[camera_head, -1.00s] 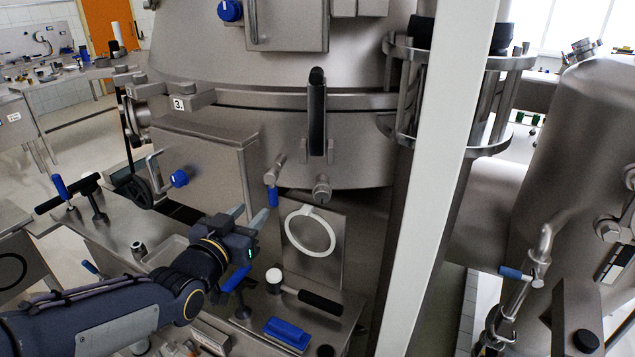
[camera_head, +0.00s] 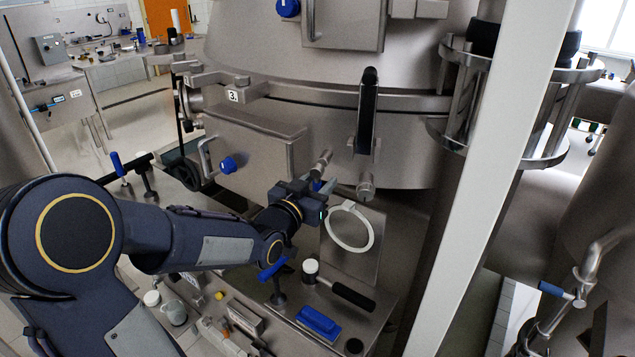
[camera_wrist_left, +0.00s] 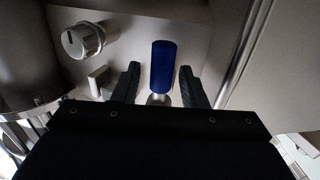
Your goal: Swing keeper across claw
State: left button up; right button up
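A small lever with a blue grip (camera_head: 317,185), likely the keeper, hangs on the separator's lower wall; my gripper partly hides it in the head view. In the left wrist view the blue grip (camera_wrist_left: 163,66) stands between the two fingers, with a gap on each side. My left gripper (camera_head: 332,186) is open around it and does not visibly touch it; it also shows in the left wrist view (camera_wrist_left: 158,85). To the right is an upright black-handled clamp (camera_head: 367,108) with a metal knob (camera_head: 365,190) below, possibly the claw. My right gripper is not in view.
A plate with a white ring (camera_head: 349,229) stands just below right. The bench below holds a black-handled tool (camera_head: 346,292) and a blue block (camera_head: 318,322). A pale post (camera_head: 495,180) rises at right.

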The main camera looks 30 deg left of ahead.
pick_arm(q)
grip_shut()
jog(key=shift+f, duration=0.1)
jog(key=shift+d+f+n+b, duration=0.1)
jog(key=shift+n+b, duration=0.2)
jog(key=shift+b, duration=0.5)
jog(key=shift+w+d+r+n+t+y+b, duration=0.1)
jog(key=shift+d+r+n+t+y+b, duration=0.35)
jog(key=shift+n+b, duration=2.65)
jog(key=shift+w+d+r+n+t+y+b, duration=0.15)
jog(key=shift+d+r+n+y+b, duration=0.5)
jog(key=shift+n+b, duration=2.45)
jog(key=shift+w+d+r+n+t+y+b, duration=0.1)
jog(key=shift+d+r+n+t+y+b, duration=0.4)
jog(key=shift+n+b, duration=2.6)
jog(key=shift+a+r+n+g+y+p, duration=0.2)
jog(key=shift+n+g+y+p, duration=0.1)
jog(key=shift+n+y+p, duration=0.35)
